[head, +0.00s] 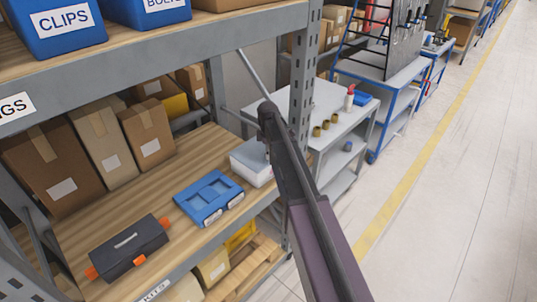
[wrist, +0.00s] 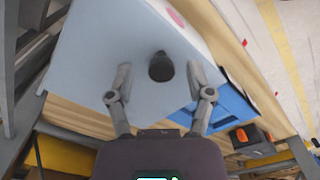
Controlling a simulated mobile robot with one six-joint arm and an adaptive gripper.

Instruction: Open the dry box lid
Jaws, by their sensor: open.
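The dry box (head: 250,165) is a small whitish box on the wooden shelf, right of the blue case, partly hidden by my arm. In the wrist view its pale lid (wrist: 95,60) fills much of the picture, and a dark round knob (wrist: 160,66) stands on it. The lid looks shut. My gripper (wrist: 161,80) is open, with one finger on each side of the knob and a visible gap on both sides. In the head view my gripper is mostly hidden behind my arm near the box.
A blue case (head: 209,197) lies left of the box, and a dark toolbox (head: 128,247) with orange ends lies nearer. Cardboard boxes (head: 146,133) stand behind. A grey rack post (head: 302,90) rises close beside my arm. The aisle floor (head: 440,220) at right is clear.

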